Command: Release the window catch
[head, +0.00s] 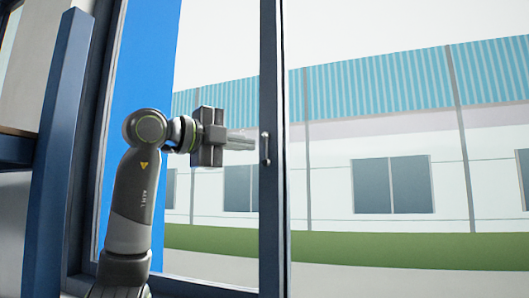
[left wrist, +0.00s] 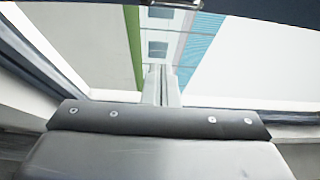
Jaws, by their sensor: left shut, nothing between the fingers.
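The window catch (head: 265,148) is a small, light grey upright handle on the dark vertical bar (head: 271,220) of the window. My left gripper (head: 250,140) is just left of the catch in the head view, its fingers pointing right towards it. The fingers are shut and empty. A small gap seems to lie between fingertips and catch, but depth is hard to judge. My right gripper is in neither view.
Large glass panes (head: 380,130) lie on both sides of the bar, with a building and grass outside. A dark blue post (head: 58,150) stands at the left, beside the window frame. The space in front of the right pane is clear.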

